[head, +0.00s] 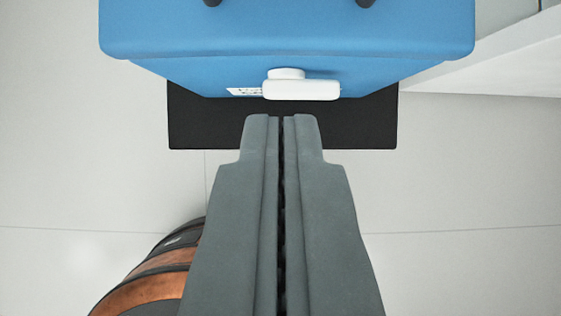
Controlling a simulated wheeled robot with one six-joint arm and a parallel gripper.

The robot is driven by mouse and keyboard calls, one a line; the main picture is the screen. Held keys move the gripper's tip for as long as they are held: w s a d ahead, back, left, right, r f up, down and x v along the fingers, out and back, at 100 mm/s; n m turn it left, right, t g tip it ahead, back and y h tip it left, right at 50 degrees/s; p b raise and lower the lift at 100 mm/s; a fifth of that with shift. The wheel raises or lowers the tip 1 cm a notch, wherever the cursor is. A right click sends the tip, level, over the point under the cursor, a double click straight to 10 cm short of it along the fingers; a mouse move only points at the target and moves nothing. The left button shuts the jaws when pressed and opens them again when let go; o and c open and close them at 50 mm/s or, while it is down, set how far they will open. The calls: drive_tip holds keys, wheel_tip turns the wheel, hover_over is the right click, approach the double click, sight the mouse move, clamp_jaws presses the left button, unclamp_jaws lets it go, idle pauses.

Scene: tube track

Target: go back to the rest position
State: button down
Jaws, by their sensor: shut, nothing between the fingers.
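My gripper (282,122) reaches up from the bottom middle of the head view. Its two grey fingers lie side by side with only a thin dark line between them, and they hold nothing. The fingertips overlap the black mat or base in the picture, just below a blue box-like body. I cannot tell how far apart in depth they are.
The blue body (200,75) has a white handle-like part (300,90) on its front. A black flat base (205,130) lies below it. A black and copper-coloured round thing (150,280) is at lower left. A white panel (500,70) stands at upper right. Pale floor is clear at both sides.

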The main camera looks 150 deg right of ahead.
drive_tip(key=shift+s+d+f, duration=0.1)
drive_tip(key=shift+s+d, duration=0.2)
drive_tip(key=shift+s, duration=0.5)
drive_tip(key=s+d+r+m+t, duration=0.1)
drive_tip(key=s+r+t, duration=0.2)
drive_tip(key=s+r, duration=0.3)
drive_tip(key=s+d+r+m+t+h, duration=0.1)
drive_tip(key=s+r+t, duration=0.3)
drive_tip(key=r, duration=1.2)
drive_tip(key=s+d+r+m+t+h, duration=0.1)
drive_tip(key=s+r+t, duration=0.3)
drive_tip(key=s+r, duration=0.4)
wheel_tip(320, 180, up, 3)
drive_tip(key=shift+s+d+f+m, duration=0.1)
drive_tip(key=shift+s+d+m, duration=0.1)
drive_tip(key=shift+d+m, duration=0.6)
